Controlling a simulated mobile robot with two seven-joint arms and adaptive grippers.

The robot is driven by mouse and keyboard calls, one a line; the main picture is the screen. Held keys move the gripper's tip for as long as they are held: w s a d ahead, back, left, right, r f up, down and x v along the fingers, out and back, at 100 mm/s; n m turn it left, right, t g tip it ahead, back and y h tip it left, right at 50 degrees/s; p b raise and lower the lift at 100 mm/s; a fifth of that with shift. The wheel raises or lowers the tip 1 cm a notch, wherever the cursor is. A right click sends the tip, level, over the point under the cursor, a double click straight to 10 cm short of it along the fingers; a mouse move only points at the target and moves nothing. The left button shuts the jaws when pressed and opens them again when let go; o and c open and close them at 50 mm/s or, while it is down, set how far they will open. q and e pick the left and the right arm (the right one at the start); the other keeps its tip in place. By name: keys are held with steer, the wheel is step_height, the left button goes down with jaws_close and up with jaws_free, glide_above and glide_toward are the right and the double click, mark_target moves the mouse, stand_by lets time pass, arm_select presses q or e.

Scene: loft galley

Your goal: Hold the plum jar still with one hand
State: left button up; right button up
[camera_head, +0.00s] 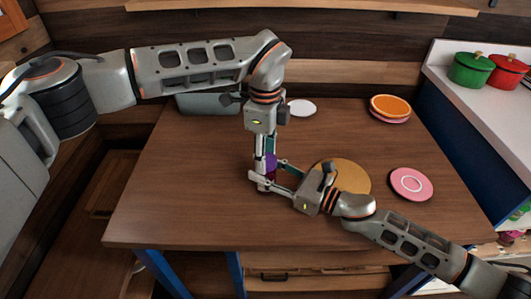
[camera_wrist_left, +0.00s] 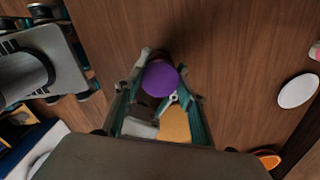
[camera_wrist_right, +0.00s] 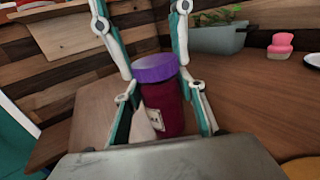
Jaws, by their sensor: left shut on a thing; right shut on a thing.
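The plum jar (camera_wrist_right: 170,112) stands upright on the wooden table, dark red with a pale label and a purple lid (camera_wrist_right: 154,68). The lid also shows from above in the left wrist view (camera_wrist_left: 160,79). My left gripper (camera_head: 265,158) reaches down from above and is shut on the jar at its lid. My right gripper (camera_head: 266,180) comes in low from the right and is shut on the jar's body, its fingers on either side. In the head view the grippers hide most of the jar.
A tan round board (camera_head: 350,178) lies just right of the jar, with a pink plate (camera_head: 411,184) beyond it. An orange plate (camera_head: 390,105), a white plate (camera_head: 301,108) and a grey planter (camera_head: 205,104) are at the back. The table's left part is clear.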

arm_select(q)
steer(key=shift+f, duration=0.25)
arm_select(e)
jaws_close()
arm_select(q)
steer(key=m, duration=0.4)
steer(key=shift+m, duration=0.4)
steer(key=m, duration=1)
steer(key=shift+m, duration=0.3)
steer(key=m, duration=0.5)
steer(key=shift+m, duration=0.4)
steer(key=o, duration=0.8)
